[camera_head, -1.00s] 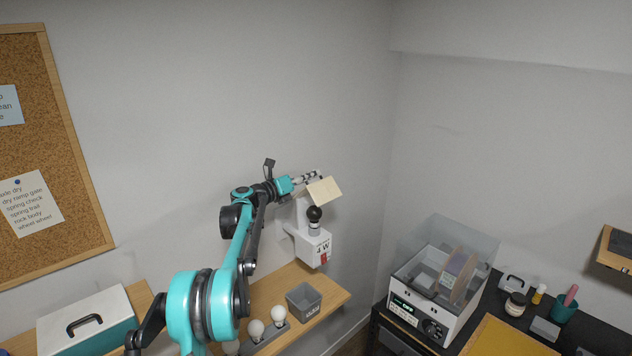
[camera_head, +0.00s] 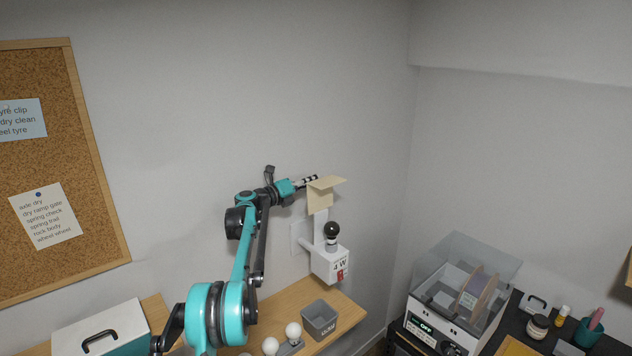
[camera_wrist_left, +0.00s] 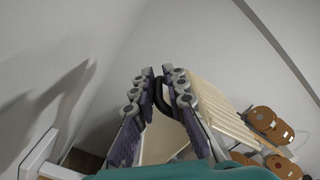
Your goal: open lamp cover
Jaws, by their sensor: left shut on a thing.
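The lamp (camera_head: 329,262) is a white wall unit marked "4 W" with a dark round bulb (camera_head: 331,230) on top. Its beige cover (camera_head: 321,197) stands raised above the bulb, one panel upright and one roughly level. My left gripper (camera_head: 312,180) is at the cover's upper left edge. In the left wrist view my left fingers (camera_wrist_left: 161,82) are shut on a dark curved handle (camera_wrist_left: 160,98) by the beige ribbed cover (camera_wrist_left: 219,108). The join between handle and cover is partly hidden by the fingers. My right gripper is not in view.
A wooden shelf (camera_head: 345,305) below the lamp holds a grey bin (camera_head: 319,320) and white bulbs (camera_head: 293,332). A clear-lidded machine (camera_head: 462,290) stands on the dark bench at right. The wall is close behind the lamp. Air right of the lamp is free.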

